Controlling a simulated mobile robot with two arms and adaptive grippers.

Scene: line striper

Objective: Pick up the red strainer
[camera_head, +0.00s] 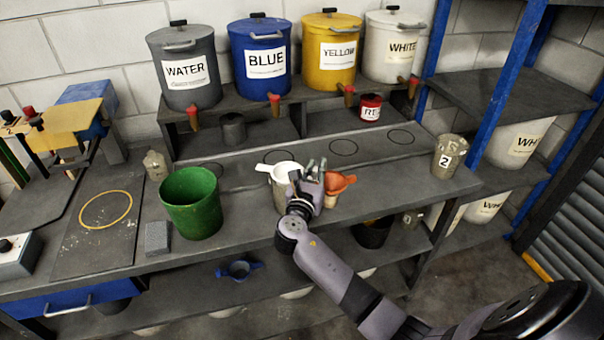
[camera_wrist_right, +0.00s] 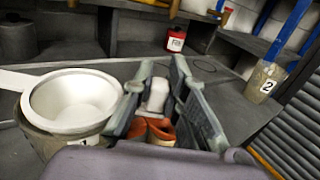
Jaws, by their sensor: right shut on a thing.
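The red strainer (camera_head: 339,182), orange-red and funnel-like, is at the front of the bench in the head view, just right of my right gripper (camera_head: 309,176). In the right wrist view, an orange-red part of the strainer (camera_wrist_right: 160,131) shows low between the fingers of my right gripper (camera_wrist_right: 157,88), with a pale piece above it. The gripper is shut on the strainer, though the fingers hide much of the contact. I cannot tell whether the strainer is clear of what lies beneath it. My left gripper is not in view.
A white strainer (camera_head: 287,168) sits on a metal pot close left of the gripper. A green bucket (camera_head: 192,205) stands farther left. A pot marked 2 (camera_head: 449,157) stands at right. A small red can (camera_head: 371,107) is behind. Bench space toward the right is clear.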

